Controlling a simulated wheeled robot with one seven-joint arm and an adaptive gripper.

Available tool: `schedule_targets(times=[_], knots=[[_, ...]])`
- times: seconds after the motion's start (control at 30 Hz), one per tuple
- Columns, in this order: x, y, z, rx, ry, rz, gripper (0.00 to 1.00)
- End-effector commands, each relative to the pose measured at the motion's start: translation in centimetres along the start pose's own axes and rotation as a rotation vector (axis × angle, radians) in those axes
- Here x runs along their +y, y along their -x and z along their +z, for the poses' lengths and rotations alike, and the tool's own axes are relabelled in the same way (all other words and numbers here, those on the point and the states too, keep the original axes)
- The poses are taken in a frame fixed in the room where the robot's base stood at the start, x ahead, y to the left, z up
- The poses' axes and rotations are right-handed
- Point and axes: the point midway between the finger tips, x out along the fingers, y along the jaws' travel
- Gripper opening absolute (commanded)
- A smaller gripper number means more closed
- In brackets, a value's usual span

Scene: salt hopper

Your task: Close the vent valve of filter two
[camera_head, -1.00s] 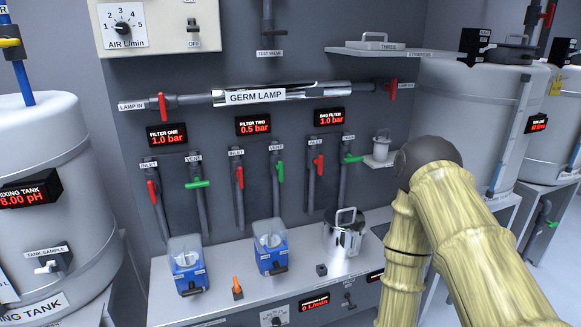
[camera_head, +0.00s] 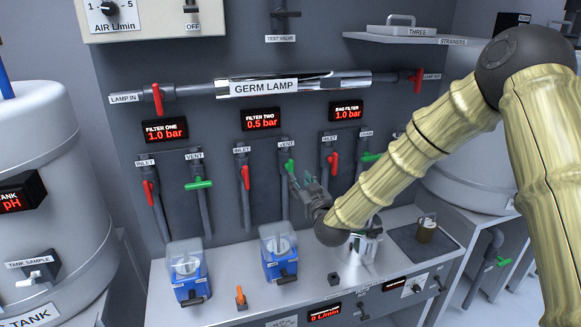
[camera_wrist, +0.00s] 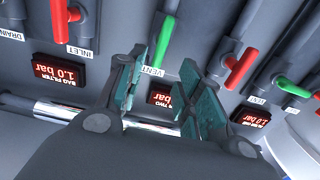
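The filter two vent valve has a green handle (camera_head: 289,167) under the VENT label, standing roughly upright, in line with its pipe. The filter two display (camera_head: 261,119) reads 0.5 bar. My gripper (camera_head: 306,182) is just right of and below the handle, fingers towards the wall. In the wrist view, which is upside down, my gripper (camera_wrist: 165,85) is open with its teal fingers apart.
The red filter two inlet handle (camera_head: 245,177) is to the left. The green filter one vent handle (camera_head: 199,184) lies crosswise. The green bag filter handle (camera_head: 372,157) is near my arm. Blue-based units (camera_head: 281,254) and a steel pot (camera_head: 362,258) stand on the counter below.

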Motion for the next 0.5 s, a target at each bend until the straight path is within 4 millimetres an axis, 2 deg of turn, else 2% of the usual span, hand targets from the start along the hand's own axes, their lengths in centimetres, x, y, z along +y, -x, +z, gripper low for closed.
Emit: schedule_targets(times=[0.17,0.5], knots=[[0.1,-2.1,-0.1,-0.002,0.0,0.002,0.36],[-0.1,-7.6,-0.1,-0.003,0.0,-0.001,0.36]])
